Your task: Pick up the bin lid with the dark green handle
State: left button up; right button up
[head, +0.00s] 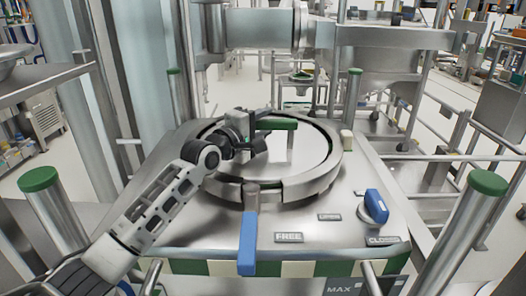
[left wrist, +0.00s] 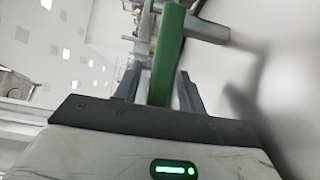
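The round metal bin lid (head: 307,158) lies in a raised metal ring (head: 318,187) on the steel top of the bin. Its dark green handle (head: 280,124) is a bar standing above the lid. My left gripper (head: 258,136) reaches in from the left, at the left end of the handle and above the lid. In the left wrist view the green handle (left wrist: 166,58) runs between the two fingers of my left gripper (left wrist: 159,92). Narrow gaps seem to show on both sides of it, so the fingers look open around it. My right gripper is not in view.
A blue-handled lever (head: 248,240) stands at the ring's front, near the FREE label (head: 289,237). A blue knob (head: 376,206) is at the right. Green-capped posts (head: 40,180) (head: 487,184) rise at the corners. A metal pipe (head: 340,33) crosses behind, above the bin.

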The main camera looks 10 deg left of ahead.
pick_arm(q)
grip_shut()
dwell(1.1)
jog(key=shift+r, duration=0.4)
